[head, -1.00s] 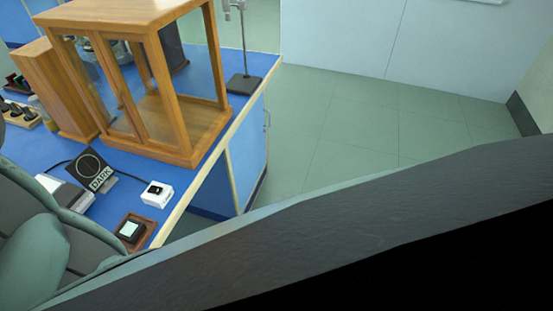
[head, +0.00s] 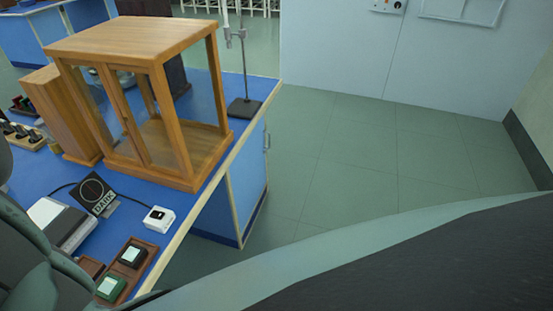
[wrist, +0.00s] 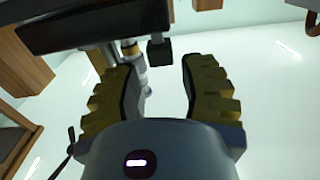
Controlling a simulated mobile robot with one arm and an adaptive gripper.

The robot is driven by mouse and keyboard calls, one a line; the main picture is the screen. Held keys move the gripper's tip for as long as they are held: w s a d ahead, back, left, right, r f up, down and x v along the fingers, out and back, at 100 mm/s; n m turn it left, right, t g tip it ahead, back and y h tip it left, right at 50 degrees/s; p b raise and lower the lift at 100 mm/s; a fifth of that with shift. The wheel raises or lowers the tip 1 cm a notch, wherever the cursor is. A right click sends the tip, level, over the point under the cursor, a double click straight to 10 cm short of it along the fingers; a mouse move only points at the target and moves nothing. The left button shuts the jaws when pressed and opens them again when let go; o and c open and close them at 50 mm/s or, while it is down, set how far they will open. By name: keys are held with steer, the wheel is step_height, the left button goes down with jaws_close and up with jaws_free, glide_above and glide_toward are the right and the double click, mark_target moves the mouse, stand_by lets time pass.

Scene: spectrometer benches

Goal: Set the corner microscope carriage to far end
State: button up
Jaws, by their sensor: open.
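My gripper (wrist: 160,78) shows in the wrist view with its two yellow and black fingers apart and nothing between them. Beyond the fingers are a long dark bar (wrist: 95,22), a small dark block (wrist: 160,50) and a pale jointed part (wrist: 130,52). I cannot tell whether any of these belong to the microscope carriage. I cannot make out the corner microscope or its carriage in the head view. The gripper itself does not show in the head view.
Green floor (head: 350,150) lies clear up to a pale wall (head: 350,50).

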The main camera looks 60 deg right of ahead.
steer(key=shift+x, duration=1.95)
steer(key=shift+a, duration=0.1)
steer(key=shift+f, duration=0.1)
jaws_close()
